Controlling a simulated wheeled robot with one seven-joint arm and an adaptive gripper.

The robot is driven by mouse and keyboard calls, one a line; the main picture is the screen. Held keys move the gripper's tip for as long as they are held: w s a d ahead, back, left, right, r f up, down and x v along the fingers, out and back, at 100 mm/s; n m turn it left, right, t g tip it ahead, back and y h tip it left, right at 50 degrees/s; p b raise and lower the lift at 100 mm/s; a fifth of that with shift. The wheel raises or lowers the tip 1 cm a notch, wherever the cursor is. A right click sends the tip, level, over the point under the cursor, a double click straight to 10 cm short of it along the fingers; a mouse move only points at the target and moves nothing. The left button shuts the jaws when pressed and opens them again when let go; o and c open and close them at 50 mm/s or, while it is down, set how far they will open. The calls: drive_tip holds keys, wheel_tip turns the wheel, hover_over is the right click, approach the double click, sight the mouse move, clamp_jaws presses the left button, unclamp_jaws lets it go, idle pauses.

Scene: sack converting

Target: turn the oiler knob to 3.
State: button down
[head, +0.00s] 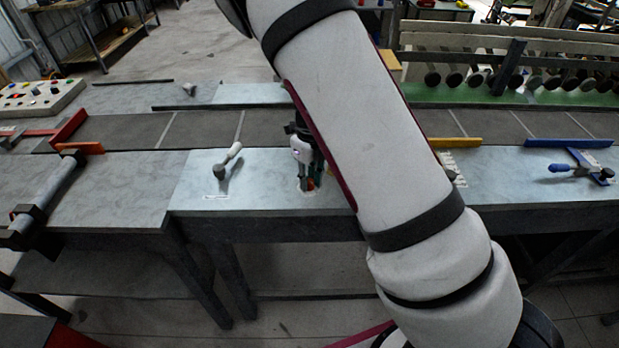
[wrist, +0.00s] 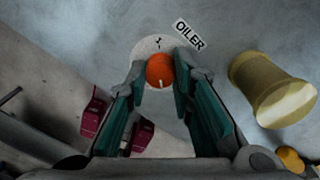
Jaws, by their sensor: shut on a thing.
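The oiler knob (wrist: 159,70) is round and orange with a short white pointer line, which lies toward the bottom of the wrist view. It sits on a pale round dial plate (wrist: 147,48) with a small dark mark at its far edge; the other dial figures cannot be read or are hidden. A white label reading OILER (wrist: 189,36) lies beside the plate. My gripper (wrist: 160,78) is shut on the knob, a green-padded finger on each side. In the head view my gripper (head: 304,165) reaches down to the bench, and my arm covers much of the area.
A yellow cylindrical piece (wrist: 272,90) stands right of the knob in the wrist view. A white-handled lever (head: 229,160) is left of my gripper on the bench (head: 260,203). A blue-handled clamp (head: 580,168) is far right.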

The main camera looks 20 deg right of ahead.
sight(311, 180)
drive_tip(key=shift+m, duration=0.6)
drive_tip(key=c, duration=1.4)
unclamp_jaws()
drive_tip(key=shift+o, duration=0.2)
wheel_tip(311, 180, up, 12)
drive_tip(key=shift+d, duration=0.2)
